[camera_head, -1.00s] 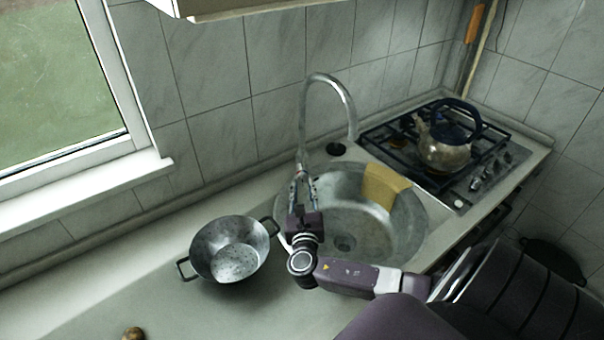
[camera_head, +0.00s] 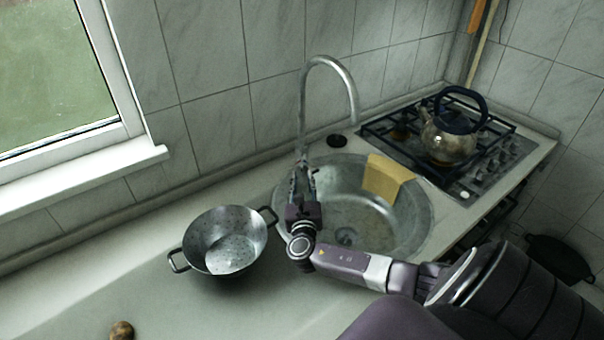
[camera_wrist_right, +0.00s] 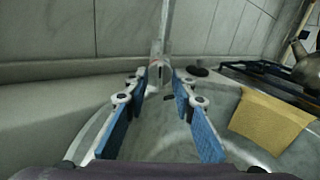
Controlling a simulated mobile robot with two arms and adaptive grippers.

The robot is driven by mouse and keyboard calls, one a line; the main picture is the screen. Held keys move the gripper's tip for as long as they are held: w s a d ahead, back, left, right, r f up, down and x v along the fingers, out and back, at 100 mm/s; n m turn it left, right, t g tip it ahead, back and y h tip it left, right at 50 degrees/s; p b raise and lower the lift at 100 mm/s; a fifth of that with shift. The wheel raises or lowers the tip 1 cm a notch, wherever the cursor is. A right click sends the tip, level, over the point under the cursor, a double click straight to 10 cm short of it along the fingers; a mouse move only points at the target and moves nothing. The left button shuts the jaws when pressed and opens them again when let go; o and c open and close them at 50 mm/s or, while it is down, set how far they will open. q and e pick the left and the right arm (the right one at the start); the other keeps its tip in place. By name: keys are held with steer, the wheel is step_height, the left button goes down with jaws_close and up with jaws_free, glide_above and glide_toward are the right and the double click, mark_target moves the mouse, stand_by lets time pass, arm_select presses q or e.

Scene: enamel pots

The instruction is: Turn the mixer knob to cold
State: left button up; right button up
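The mixer tap (camera_head: 327,62) is a tall chrome gooseneck behind the round steel sink (camera_head: 425,222). My right gripper (camera_head: 302,172) is at the foot of the tap in the head view and hides part of it. In the right wrist view, my right gripper (camera_wrist_right: 160,98) has its blue-padded fingers spread apart with nothing between them. The tap base (camera_wrist_right: 160,68) stands straight ahead, just beyond the fingertips. I cannot clearly make out the knob or which way it is turned. My left gripper is not in view.
A two-handled metal pot (camera_head: 228,245) stands left of my right gripper. A yellow cloth (camera_head: 386,178) hangs over the sink's rim. A kettle (camera_head: 448,140) sits on the gas hob (camera_head: 490,178) to the right. A small brown item (camera_head: 121,330) lies at the front left.

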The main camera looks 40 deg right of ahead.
mark_target(303, 169)
steer(key=shift+x, duration=1.45)
jaws_close()
